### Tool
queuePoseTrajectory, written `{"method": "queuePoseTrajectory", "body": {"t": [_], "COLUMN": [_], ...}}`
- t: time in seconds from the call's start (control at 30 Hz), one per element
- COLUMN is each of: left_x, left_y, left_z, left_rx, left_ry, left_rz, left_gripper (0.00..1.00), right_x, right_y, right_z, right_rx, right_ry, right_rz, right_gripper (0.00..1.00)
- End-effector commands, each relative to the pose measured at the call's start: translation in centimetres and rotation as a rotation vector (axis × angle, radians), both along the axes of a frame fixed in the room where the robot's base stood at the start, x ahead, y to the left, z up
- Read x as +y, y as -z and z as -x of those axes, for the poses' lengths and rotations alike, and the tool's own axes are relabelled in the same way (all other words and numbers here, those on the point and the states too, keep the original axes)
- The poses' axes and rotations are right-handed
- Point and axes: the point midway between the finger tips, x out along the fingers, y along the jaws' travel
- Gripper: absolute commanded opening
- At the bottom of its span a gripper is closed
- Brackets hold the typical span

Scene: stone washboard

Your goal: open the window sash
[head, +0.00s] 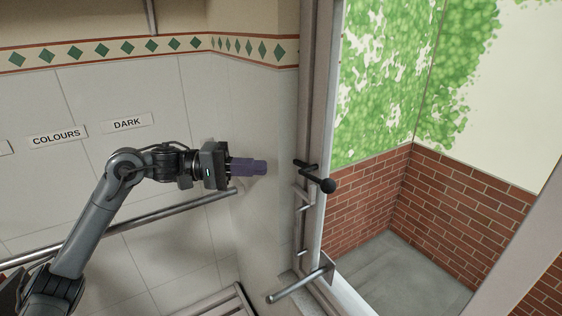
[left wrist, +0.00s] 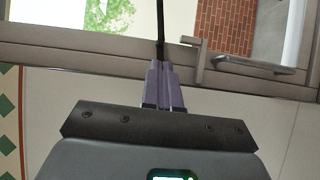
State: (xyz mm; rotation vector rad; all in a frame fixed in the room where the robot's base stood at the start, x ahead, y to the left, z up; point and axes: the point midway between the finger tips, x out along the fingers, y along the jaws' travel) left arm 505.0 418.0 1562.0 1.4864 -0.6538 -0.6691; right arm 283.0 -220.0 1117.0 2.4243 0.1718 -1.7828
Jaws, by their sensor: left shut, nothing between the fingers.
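The window's pale frame (head: 318,110) stands right of centre in the head view, seen nearly edge-on. A black handle with a round knob (head: 327,185) sticks out from it; a thin dark bar, probably this handle, shows in the left wrist view (left wrist: 160,25). I cannot tell whether the sash is ajar. My left gripper (head: 264,167) is shut and empty, its purple fingers pointing right at the handle's side, with a gap in the head view. In the left wrist view the fingertips (left wrist: 163,66) appear just below the dark bar. My right gripper is out of view.
A metal bar (head: 300,285) juts from the frame's lower part. A long rail (head: 170,217) runs along the tiled wall below my left arm. Labels "COLOURS" (head: 58,136) and "DARK" (head: 127,124) are on the wall. Brick walls (head: 470,190) and greenery (head: 390,80) show through the window.

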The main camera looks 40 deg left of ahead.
Motion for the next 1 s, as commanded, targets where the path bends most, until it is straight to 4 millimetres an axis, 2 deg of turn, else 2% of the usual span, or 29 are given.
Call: {"method": "queuePoseTrajectory", "body": {"t": [0.1, 0.4, 1.0], "left_x": [-1.5, -3.9, -4.4], "left_y": [-0.4, -0.2, 0.1], "left_z": [-1.2, -3.4, -3.9], "left_rx": [-0.001, -0.003, -0.002], "left_ry": [0.002, 0.000, -0.002], "left_rz": [0.000, 0.000, -0.001], "left_gripper": [0.00, 0.00, 0.00], "right_x": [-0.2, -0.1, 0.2], "right_y": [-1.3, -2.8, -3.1], "right_z": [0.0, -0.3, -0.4], "right_rx": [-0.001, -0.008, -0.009], "right_ry": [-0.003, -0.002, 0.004], "right_rz": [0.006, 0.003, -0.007], "right_gripper": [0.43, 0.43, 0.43]}}
